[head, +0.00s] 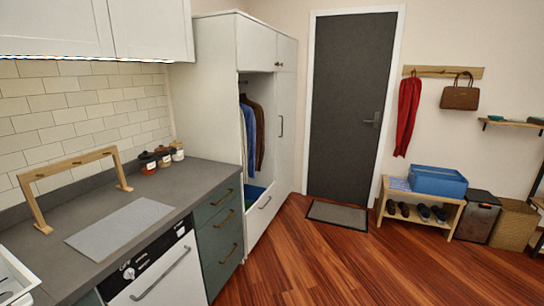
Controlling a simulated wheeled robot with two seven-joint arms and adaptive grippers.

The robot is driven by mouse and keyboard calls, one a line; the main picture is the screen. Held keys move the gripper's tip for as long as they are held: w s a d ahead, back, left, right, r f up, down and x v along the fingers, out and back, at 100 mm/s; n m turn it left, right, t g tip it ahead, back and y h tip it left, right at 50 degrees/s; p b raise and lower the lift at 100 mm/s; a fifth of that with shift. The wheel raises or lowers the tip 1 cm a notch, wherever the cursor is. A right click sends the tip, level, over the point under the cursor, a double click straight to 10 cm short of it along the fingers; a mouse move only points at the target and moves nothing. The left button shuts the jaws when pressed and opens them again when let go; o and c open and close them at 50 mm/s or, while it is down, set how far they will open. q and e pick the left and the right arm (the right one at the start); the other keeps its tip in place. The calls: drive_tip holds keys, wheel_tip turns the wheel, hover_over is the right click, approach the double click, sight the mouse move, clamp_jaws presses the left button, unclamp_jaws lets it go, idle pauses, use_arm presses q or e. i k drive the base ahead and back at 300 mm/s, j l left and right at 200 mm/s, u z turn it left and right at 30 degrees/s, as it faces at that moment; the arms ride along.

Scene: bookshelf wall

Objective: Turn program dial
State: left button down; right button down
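The program dial (129,273) is a small round white knob at the left part of the black control panel of a white front-loading appliance (167,283). The appliance sits under the grey counter at the lower left, with a bar handle below its panel. Small markings and lights on the panel are too small to read. Neither of my grippers is in view.
The counter (150,186) carries a wooden rail frame, a grey mat (121,223), several jars (163,156) and a white rack at the left edge. Teal drawers (219,236) stand right of the appliance. The wooden floor (310,262) in front is clear.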

sight(129, 273)
drive_tip(key=u, duration=0.4)
drive_tip(key=i+j+u, duration=0.1)
drive_tip(key=u, duration=0.75)
drive_tip(key=i+j, duration=0.05)
